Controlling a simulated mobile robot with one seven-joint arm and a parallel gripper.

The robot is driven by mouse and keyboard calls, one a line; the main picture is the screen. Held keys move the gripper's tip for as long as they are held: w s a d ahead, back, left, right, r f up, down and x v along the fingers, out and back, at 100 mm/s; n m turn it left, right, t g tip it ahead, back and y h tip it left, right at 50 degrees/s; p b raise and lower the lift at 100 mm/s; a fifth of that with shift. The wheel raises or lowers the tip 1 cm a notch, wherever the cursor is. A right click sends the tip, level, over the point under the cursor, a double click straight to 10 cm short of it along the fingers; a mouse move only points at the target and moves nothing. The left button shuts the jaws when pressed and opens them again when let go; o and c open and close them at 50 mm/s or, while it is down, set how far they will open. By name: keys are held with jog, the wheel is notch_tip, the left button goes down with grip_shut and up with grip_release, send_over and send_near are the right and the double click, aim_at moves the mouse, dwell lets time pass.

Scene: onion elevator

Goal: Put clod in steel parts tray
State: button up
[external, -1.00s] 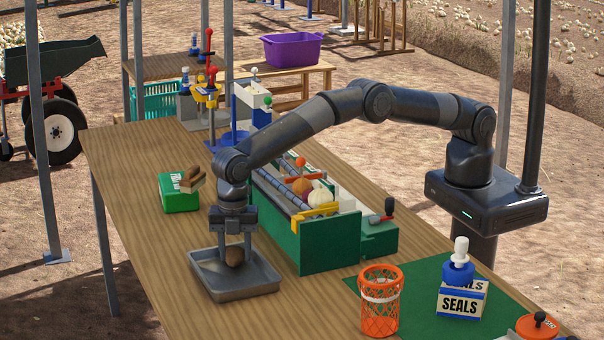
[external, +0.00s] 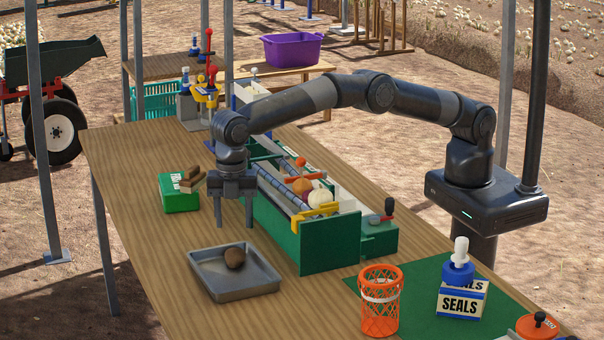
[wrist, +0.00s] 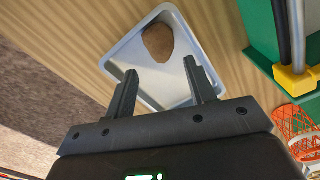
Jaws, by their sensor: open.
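The brown clod (external: 235,258) lies in the grey steel parts tray (external: 213,287), near the tray's middle and resting on its floor. In the wrist view the clod (wrist: 158,42) shows beyond my fingers, inside the tray (wrist: 113,62) and near its far corner. My gripper (external: 234,224) is open and empty. It is above and behind the tray in the external view, apart from the clod. In the wrist view my gripper (wrist: 163,82) has its two fingers spread wide with nothing between them.
A green onion elevator (external: 330,243) with onions on it stands right of the tray. A green box (external: 180,197) with brown blocks on top is at the left. An orange basket (external: 380,312) and a SEALS box (external: 461,300) stand at the front right. Bare table lies left of the tray.

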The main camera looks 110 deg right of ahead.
jog(key=shift+r, duration=1.8)
jog(key=s+d+r+m+t, duration=0.15)
jog(key=s+r, duration=0.25)
jog(key=r, duration=0.4)
jog(key=s+d+r+m, duration=0.2)
jog(key=s+d+r, duration=0.15)
jog(key=r, duration=0.45)
jog(key=s+d+r+m+t, duration=0.1)
jog(key=s+d+r, duration=0.1)
jog(key=s+r, duration=0.3)
jog(key=s+d+r+m, duration=0.2)
jog(key=s+r, duration=0.1)
jog(key=s, duration=0.5)
jog(key=s+d+f+m+t, duration=0.1)
jog(key=s+d+f+m, duration=0.1)
jog(key=s, duration=0.9)
jog(key=s+d+f+m+t, duration=0.1)
jog(key=s+d+f+m, duration=0.1)
jog(key=s, duration=0.9)
jog(key=s+d+f+m+t, duration=0.1)
jog(key=s+d+f+m, duration=0.2)
jog(key=s, duration=0.8)
jog(key=shift+s+d+f, duration=0.2)
jog(key=shift+s+f, duration=0.1)
jog(key=shift+f, duration=0.25)
